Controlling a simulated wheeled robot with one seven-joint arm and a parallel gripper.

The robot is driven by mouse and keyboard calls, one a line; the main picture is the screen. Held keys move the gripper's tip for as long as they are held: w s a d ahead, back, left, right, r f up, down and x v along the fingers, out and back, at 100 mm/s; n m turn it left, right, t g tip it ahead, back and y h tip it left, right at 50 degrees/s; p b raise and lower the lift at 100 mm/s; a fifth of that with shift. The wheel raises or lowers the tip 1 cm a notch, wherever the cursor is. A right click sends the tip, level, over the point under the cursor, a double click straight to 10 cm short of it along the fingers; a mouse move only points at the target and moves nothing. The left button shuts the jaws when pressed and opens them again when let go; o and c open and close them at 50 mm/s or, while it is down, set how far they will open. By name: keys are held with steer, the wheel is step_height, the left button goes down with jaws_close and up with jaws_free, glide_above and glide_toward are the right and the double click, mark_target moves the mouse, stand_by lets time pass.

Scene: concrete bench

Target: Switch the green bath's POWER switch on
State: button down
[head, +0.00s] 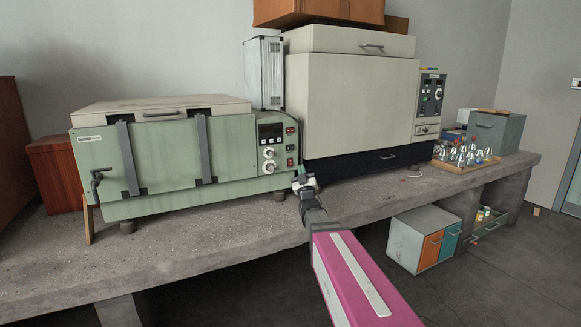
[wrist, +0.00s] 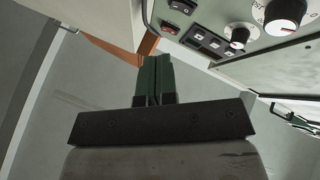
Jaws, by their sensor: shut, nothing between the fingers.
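The green bath (head: 180,155) stands on the left of the bench, its lid shut. Its control panel (head: 270,150) is at the front right end, with a dark display, pale knobs and a column of small reddish switches (head: 290,146). In the wrist view a red rocker switch (wrist: 170,27) and a darker rocker (wrist: 182,6) show on the green panel, near two knobs. Their labels are too small to read, so I cannot tell which is POWER. My gripper (head: 300,182) is below and right of the panel; its fingers (wrist: 156,60) are shut, empty and apart from the switches.
A large cream oven (head: 350,100) stands close to the right of the bath. A wooden tray (head: 460,160) of glassware and a grey box (head: 495,132) are further right. The bench top (head: 200,235) before the bath is clear. A low cabinet (head: 415,240) stands on the floor.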

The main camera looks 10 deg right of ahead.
steer(key=w+a, duration=0.2)
steer(key=w, duration=0.5)
steer(key=shift+a+f, duration=0.15)
steer(key=shift+f, duration=0.3)
steer(key=shift+w, duration=0.15)
stand_by(1.5)
steer(key=shift+w+a, duration=0.15)
steer(key=shift+w, duration=0.2)
steer(key=shift+w, duration=0.25)
stand_by(0.5)
steer(key=shift+s, duration=0.15)
steer(key=shift+s, duration=0.55)
stand_by(0.3)
steer(key=s, duration=0.1)
steer(key=s+d, duration=0.1)
steer(key=s, duration=0.1)
steer(key=s+d, duration=0.1)
steer(key=shift+s+r, duration=0.3)
steer(key=shift+s, duration=0.05)
